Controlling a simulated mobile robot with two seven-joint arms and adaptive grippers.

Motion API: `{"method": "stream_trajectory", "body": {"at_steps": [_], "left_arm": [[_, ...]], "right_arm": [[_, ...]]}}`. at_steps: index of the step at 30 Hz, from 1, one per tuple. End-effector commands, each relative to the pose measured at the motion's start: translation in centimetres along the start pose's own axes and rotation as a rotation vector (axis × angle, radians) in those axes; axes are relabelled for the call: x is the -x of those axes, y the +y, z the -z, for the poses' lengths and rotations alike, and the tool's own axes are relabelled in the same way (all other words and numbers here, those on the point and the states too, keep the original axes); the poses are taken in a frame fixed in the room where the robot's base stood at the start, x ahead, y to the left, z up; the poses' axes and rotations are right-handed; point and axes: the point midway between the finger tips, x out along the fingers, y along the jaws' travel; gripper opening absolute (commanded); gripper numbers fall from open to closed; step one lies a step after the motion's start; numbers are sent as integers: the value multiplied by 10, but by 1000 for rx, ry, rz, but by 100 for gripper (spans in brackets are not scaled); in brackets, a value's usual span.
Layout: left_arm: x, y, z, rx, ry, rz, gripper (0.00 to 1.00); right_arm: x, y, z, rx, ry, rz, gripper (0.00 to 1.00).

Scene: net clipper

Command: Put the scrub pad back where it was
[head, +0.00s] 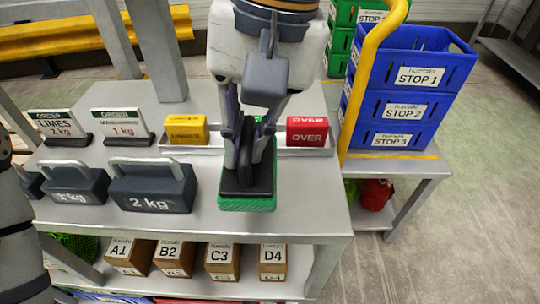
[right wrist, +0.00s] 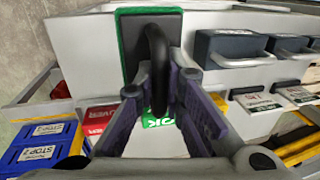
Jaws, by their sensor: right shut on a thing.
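The scrub pad (head: 247,203) is a green pad with a black back and a black arched handle. It is at the front of the grey bench, right of the 2 kg weight. My right gripper (head: 250,160) is above it, shut on the handle. The right wrist view shows the handle (right wrist: 158,65) between the fingers and the pad (right wrist: 125,45) at the bench edge. I cannot tell whether the pad touches the bench. My left arm shows at the left edge, but its gripper is not in view.
Left of the pad stand the 2 kg weight (head: 152,193) and another dark weight (head: 74,187). Behind are order signs (head: 122,124) and a tray with yellow (head: 187,130), green (right wrist: 160,145) and red (head: 307,131) blocks. Blue STOP crates (head: 405,100) and a yellow post (head: 362,80) stand right.

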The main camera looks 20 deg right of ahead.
Motion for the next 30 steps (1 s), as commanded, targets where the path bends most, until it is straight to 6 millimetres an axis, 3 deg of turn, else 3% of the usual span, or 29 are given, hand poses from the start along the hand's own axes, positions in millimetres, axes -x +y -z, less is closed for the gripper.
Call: {"method": "stream_trajectory", "body": {"at_steps": [4,8,15,27,28,30], "left_arm": [[0,0,0,0,0,0,84],[0,0,0,0,0,0,84],[1,0,1,0,4,0,84],[1,0,1,0,3,0,84],[1,0,1,0,3,0,84],[1,0,1,0,3,0,84]], "right_arm": [[-21,22,10,-1,-2,0,0],[-30,31,16,0,-1,1,0],[-66,46,20,1,0,0,0],[-72,47,20,2,1,1,0],[-72,46,20,1,1,1,17],[-72,47,20,1,1,1,30]]}}
